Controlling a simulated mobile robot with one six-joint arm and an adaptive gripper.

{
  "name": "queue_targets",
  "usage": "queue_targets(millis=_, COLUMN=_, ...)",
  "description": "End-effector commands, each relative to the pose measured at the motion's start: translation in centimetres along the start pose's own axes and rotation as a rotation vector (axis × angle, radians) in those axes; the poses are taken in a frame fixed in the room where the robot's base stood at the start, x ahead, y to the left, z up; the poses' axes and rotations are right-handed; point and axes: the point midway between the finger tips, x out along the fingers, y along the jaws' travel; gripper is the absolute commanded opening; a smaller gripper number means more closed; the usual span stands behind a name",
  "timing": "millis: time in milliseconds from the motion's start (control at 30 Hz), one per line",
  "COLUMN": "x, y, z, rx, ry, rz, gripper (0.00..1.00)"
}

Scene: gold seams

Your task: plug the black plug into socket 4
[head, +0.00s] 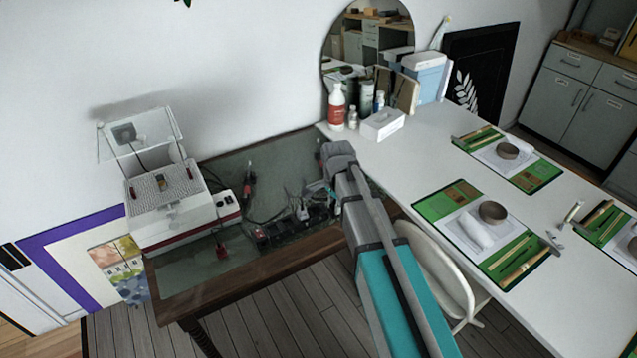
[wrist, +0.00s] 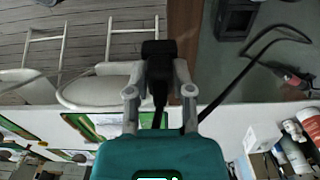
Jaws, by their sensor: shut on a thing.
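In the wrist view, my gripper (wrist: 159,90) is shut on the black plug (wrist: 158,50). The plug sticks out past the fingertips, and its black cord runs back between the fingers. A black block that looks like the end of the power strip (wrist: 236,18) is at the upper right, apart from the plug. In the head view, the dark power strip (head: 305,222) lies on the dark table, with a pale plug (head: 303,213) on it. My arm hides the strip's right part and most of my gripper. I cannot read the socket numbers.
A black cable and a red-tipped tool (wrist: 290,77) lie on the table in the wrist view. A white machine (head: 170,205) stands on the table's left. A white table (head: 425,150) with bottles and green mats adjoins it. A white chair (head: 445,275) stands below.

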Motion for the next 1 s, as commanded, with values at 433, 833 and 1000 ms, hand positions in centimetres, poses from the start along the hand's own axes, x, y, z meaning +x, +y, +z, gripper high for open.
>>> queue_targets(millis=433, x=0.0, y=0.0, z=-0.1, rx=0.001, ry=0.000, rz=0.000, gripper=0.00)
queue_targets(millis=833, x=1.4, y=-2.5, z=-0.6, rx=0.003, ry=0.000, rz=0.000, gripper=0.00)
queue_targets(millis=1000, x=3.4, y=-6.6, z=-1.1, rx=0.003, ry=0.000, rz=0.000, gripper=0.00)
